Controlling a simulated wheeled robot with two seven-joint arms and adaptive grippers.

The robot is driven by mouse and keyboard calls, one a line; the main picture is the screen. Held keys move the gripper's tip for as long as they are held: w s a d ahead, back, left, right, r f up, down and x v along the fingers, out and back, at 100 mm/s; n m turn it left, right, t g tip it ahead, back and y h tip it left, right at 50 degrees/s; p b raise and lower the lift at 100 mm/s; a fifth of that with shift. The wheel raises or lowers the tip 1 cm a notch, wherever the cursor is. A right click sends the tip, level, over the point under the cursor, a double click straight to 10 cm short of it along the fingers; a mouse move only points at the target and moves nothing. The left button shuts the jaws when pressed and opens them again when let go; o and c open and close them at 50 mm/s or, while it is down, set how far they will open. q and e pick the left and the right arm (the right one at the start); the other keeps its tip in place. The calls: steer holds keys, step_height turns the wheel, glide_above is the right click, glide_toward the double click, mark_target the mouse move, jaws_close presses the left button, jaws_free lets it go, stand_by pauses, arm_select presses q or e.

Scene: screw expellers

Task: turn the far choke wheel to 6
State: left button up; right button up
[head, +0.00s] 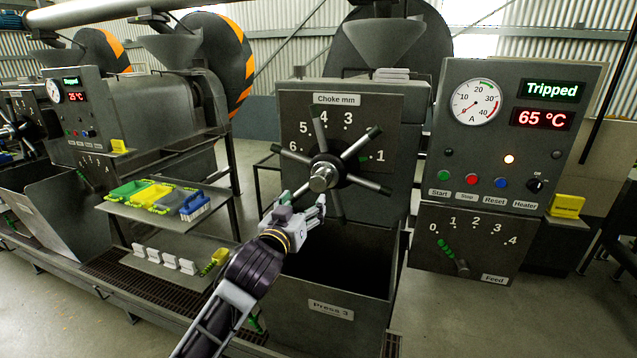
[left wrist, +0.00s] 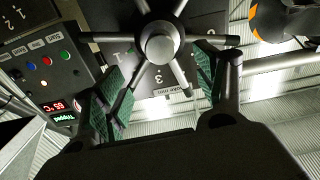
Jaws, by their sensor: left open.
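The choke wheel (head: 322,178) on the press in front of me has a metal hub and several spokes, some with dark green tips. The plate behind it (head: 300,110) reads "Choke mm", with 1, 3, 4, 5 and 6 visible; one green-tipped spoke points up right between 3 and 1. Which spoke marks the setting I cannot tell. My left gripper (head: 304,207) is open just below and left of the hub. In the left wrist view the wheel (left wrist: 160,46) shows beyond the open, green-padded fingers (left wrist: 165,62); contact with a spoke is unclear. My right gripper is not in view.
A control panel (head: 520,85) at right reads "Tripped" and 65 °C, above a feed lever (head: 455,256). The "Press 3" bin (head: 330,308) is below the wheel.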

mark_target(317, 186)
arm_select(q)
steer(key=shift+p+x, duration=1.35)
steer(key=shift+x, duration=5.55)
steer(key=shift+f, duration=0.1)
steer(key=shift+c, duration=0.3)
steer(key=shift+a, duration=0.1)
steer(key=c, duration=1.4)
